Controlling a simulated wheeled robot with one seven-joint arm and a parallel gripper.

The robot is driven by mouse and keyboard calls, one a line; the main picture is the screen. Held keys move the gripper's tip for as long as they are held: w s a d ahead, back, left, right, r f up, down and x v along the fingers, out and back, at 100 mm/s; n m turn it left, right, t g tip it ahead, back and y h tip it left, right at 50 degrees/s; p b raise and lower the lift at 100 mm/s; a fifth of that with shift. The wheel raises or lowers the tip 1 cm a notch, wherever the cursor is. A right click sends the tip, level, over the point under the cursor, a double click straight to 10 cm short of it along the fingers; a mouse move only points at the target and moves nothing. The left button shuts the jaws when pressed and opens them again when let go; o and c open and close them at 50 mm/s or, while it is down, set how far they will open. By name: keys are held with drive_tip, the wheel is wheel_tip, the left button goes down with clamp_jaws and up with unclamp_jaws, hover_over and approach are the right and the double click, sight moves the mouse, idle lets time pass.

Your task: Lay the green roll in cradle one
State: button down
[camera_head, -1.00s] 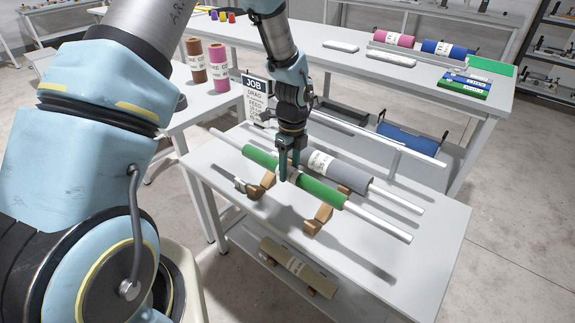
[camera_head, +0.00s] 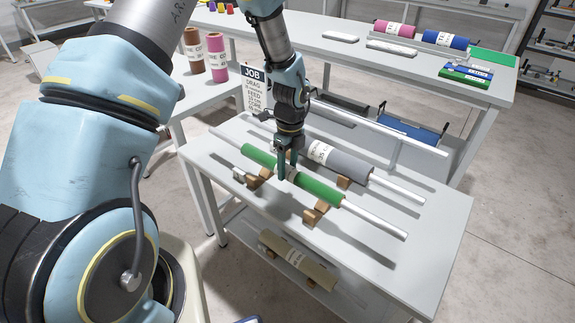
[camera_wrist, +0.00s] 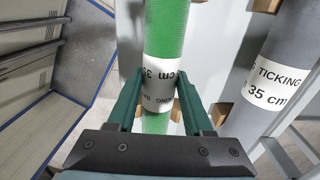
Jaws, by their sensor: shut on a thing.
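The green roll (camera_head: 318,191) is a green tube with a white label band on a long white rod. My gripper (camera_head: 287,174) is shut on it at mid-length. In the wrist view the fingers (camera_wrist: 160,82) straddle the label of the green roll (camera_wrist: 167,28). The roll lies lengthwise over a pair of wooden cradle blocks, a left block (camera_head: 258,180) and a right block (camera_head: 320,214). It is very close to them; I cannot tell whether it touches. No cradle number is legible.
A grey labelled roll (camera_head: 345,167) lies parallel just behind, also in the wrist view (camera_wrist: 285,60). A JOB card (camera_head: 255,88) stands at the table's back left. A beige roll (camera_head: 298,262) is on the lower shelf. The white table's right front (camera_head: 400,275) is clear.

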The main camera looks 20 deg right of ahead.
drive_tip(key=shift+f+b, duration=1.55)
drive_tip(key=shift+f, duration=1.3)
drive_tip(key=shift+c, duration=1.1)
unclamp_jaws()
drive_tip(key=r, duration=0.3)
drive_tip(key=r+b, duration=0.1)
drive_tip(key=r, duration=0.6)
drive_tip(key=shift+w+d+r, duration=0.15)
drive_tip(key=shift+d+r, duration=0.15)
drive_tip(key=shift+r, duration=0.1)
